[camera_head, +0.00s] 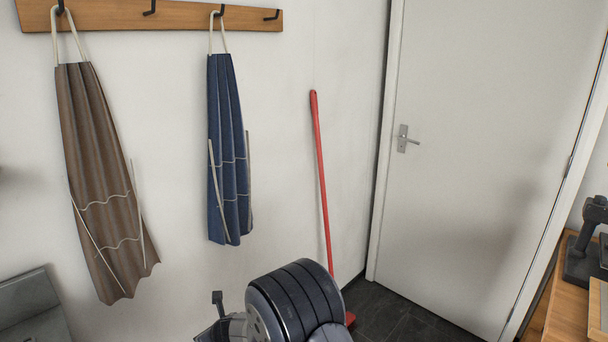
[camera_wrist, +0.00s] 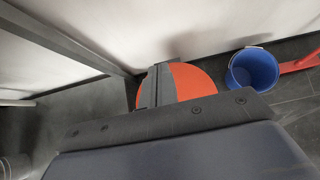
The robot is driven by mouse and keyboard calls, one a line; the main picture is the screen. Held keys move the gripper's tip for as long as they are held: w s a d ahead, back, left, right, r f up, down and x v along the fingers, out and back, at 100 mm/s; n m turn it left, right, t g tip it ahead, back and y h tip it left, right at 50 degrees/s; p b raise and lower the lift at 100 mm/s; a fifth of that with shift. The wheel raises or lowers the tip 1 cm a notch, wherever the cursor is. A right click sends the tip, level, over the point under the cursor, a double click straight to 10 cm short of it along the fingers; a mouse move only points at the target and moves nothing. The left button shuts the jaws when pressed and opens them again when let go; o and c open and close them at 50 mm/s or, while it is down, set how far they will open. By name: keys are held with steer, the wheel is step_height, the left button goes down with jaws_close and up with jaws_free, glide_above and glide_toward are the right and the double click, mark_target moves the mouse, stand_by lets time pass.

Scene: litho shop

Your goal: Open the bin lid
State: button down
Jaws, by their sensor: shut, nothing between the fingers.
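In the wrist view a round orange top (camera_wrist: 196,80) shows beside the white wall, low down near the floor. It looks like the bin's lid seen from above, and it appears closed. My gripper (camera_wrist: 160,84) shows as narrow dark grey fingers in front of the orange top, covering part of its left side. The fingers are shut and empty. I cannot tell whether they touch the lid. The dark wrist housing hides the lower part of the bin. In the head view my arm is at the bottom middle, and neither the bin nor the fingers can be made out.
A blue bucket (camera_wrist: 253,70) stands right of the orange top, with a red broom head (camera_wrist: 300,63) beyond. The red broom (camera_head: 320,180) leans by the closed white door (camera_head: 480,150). Brown (camera_head: 100,180) and blue aprons (camera_head: 228,150) hang from hooks. A wooden bench (camera_head: 570,300) is at right.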

steer(key=p+x, duration=0.5)
steer(key=x, duration=0.5)
steer(key=shift+a+f+p, duration=0.15)
steer(key=shift+f+p, duration=0.05)
steer(key=shift+p, duration=0.2)
steer(key=shift+w, duration=0.15)
